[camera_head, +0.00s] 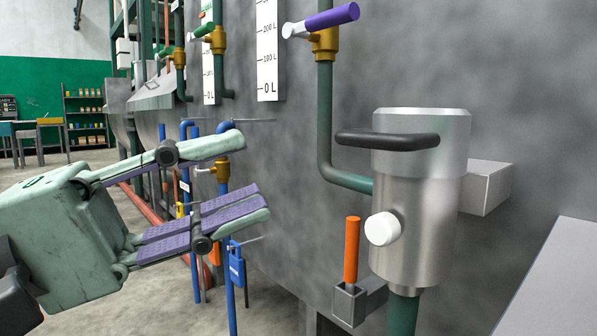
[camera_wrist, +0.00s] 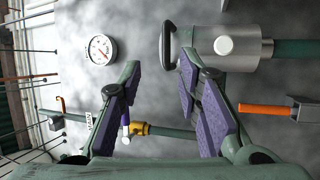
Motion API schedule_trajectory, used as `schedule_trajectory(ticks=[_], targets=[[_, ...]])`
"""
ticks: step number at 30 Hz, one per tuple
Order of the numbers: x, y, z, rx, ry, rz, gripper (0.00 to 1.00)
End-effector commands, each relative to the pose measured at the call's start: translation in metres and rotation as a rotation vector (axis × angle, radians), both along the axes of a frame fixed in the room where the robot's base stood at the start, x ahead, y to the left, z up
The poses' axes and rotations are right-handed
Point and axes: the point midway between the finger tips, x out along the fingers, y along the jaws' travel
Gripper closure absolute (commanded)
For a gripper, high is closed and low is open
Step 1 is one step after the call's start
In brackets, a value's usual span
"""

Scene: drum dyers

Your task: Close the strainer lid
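The strainer (camera_head: 418,235) is a brushed metal cylinder on the grey wall at the right of the head view. Its lid (camera_head: 440,145) is a lighter metal cap on top, with a black bar handle (camera_head: 387,140) pointing left. The lid appears to sit in line with the body; I cannot tell whether it is fully seated. A round white knob (camera_head: 382,229) is on the strainer's front. My gripper (camera_head: 254,176) is open and empty, left of the strainer and apart from it. In the wrist view, the handle (camera_wrist: 167,47) shows just beyond the fingertips (camera_wrist: 160,66).
An orange-handled tool (camera_head: 352,250) stands in a small holder below left of the strainer. A green pipe (camera_head: 325,120) with a purple-handled valve (camera_head: 332,17) runs behind. Blue pipes and a padlock (camera_head: 237,268) are beyond my gripper. A gauge (camera_wrist: 101,49) shows in the wrist view.

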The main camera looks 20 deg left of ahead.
Motion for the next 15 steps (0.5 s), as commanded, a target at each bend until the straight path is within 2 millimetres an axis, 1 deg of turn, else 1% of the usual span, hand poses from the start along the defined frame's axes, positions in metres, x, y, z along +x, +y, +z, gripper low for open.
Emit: schedule_trajectory(ticks=[1,6,10,15], targets=[[-0.005,0.010,0.001,-0.003,0.000,0.002,0.69],[-0.018,0.030,0.000,0.000,0.000,0.001,0.69],[-0.023,0.037,0.000,0.000,0.000,0.001,0.69],[-0.024,0.038,0.000,0.001,0.000,0.000,0.69]])
